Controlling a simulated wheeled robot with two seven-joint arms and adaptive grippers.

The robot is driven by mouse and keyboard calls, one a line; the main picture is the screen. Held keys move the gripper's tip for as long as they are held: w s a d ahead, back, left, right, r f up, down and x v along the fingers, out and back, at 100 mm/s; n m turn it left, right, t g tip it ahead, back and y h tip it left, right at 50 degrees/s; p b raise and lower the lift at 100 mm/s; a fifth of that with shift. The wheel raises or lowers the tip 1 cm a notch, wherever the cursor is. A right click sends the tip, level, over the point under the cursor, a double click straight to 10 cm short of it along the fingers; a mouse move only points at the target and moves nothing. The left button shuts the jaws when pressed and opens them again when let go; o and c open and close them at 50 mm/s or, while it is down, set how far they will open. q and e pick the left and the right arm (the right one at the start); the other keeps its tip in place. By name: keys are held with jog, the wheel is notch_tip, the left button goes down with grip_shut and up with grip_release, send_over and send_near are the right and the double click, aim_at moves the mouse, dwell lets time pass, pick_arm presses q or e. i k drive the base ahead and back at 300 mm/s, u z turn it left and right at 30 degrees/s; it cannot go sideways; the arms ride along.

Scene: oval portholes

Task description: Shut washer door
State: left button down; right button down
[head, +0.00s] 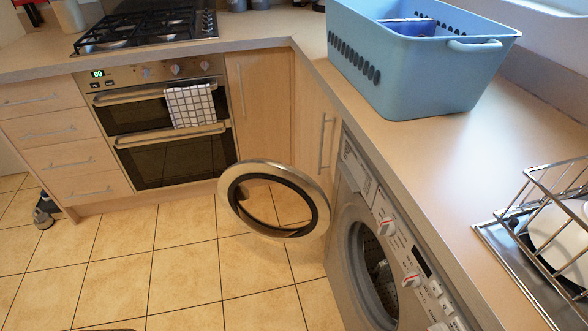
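The washer (366,222) is built in under the counter at the right, with its front facing left. Its round door (228,192), a silver ring with a dark inner rim, stands wide open and sticks out to the left over the floor. Floor tiles show through the door's middle. The round drum opening (372,268) is uncovered and looks dark inside. The hinge area is hard to make out. Neither of my grippers shows in the head view, and nothing is seen touching the door.
A counter (430,150) runs above the washer, carrying a blue basket (425,75) and a wire dish rack (545,215). An oven (160,120) with a checked towel stands at the back. A small dark grey object (44,208) is at the left. The tiled floor (180,270) is mostly clear.

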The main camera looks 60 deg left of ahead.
aim_at(230, 190)
jog(key=z, duration=1.45)
jog(key=k, duration=1.35)
jog(key=u, duration=1.55)
